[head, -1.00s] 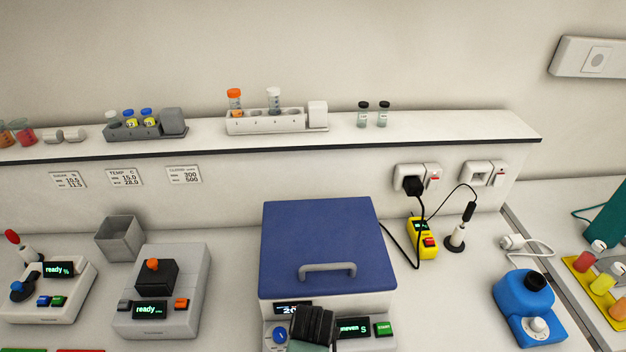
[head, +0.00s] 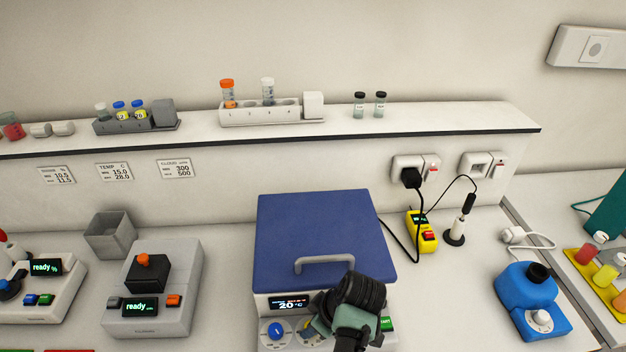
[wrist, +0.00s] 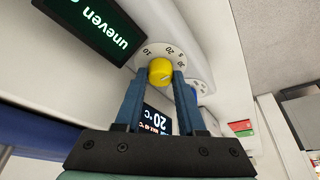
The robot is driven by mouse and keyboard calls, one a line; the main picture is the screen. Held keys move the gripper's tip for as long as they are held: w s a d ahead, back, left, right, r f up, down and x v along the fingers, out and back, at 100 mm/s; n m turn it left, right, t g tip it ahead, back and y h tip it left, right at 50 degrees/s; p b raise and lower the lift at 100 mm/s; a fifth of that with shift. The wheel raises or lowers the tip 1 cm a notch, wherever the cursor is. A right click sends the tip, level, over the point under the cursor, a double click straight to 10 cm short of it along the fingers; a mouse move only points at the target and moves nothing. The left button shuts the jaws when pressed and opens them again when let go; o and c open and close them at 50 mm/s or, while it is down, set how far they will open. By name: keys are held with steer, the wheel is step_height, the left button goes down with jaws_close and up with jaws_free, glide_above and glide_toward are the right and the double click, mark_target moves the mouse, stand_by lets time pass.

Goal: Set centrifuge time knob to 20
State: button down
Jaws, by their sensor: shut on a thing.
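The centrifuge (head: 318,235) has a blue lid, shut, with a control panel on its front. In the wrist view the yellow knob (wrist: 159,71) sits on a white dial (wrist: 148,50) with printed numbers, including 10, 20 and 30. My gripper (wrist: 160,76) has its fingers on either side of the yellow knob and is shut on it. I cannot tell which number the knob points to. In the head view my gripper (head: 322,322) covers much of the panel and most of this knob. A blue knob (head: 277,331) is at its left.
A display (head: 289,303) reads 20 °C. Another display (wrist: 95,22) reads "uneven". A green start button (head: 387,324) is right of my gripper. The lid handle (head: 325,264) is just behind it. A yellow device (head: 421,235) with a black cable stands at the right.

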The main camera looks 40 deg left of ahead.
steer(key=n+b, duration=0.1)
steer(key=n+g+b, duration=0.1)
steer(key=n, duration=0.1)
steer(key=shift+w+f+h, duration=0.15)
steer(key=shift+h, duration=0.15)
steer(key=shift+n+g+b, duration=0.4)
steer(key=shift+n+b, duration=0.4)
steer(key=shift+n, duration=0.2)
steer(key=c, duration=0.5)
jaws_free()
steer(key=shift+a, duration=0.1)
steer(key=shift+r, duration=0.2)
steer(key=v, duration=1.3)
steer(key=shift+p, duration=0.35)
steer(key=shift+w+a, duration=0.15)
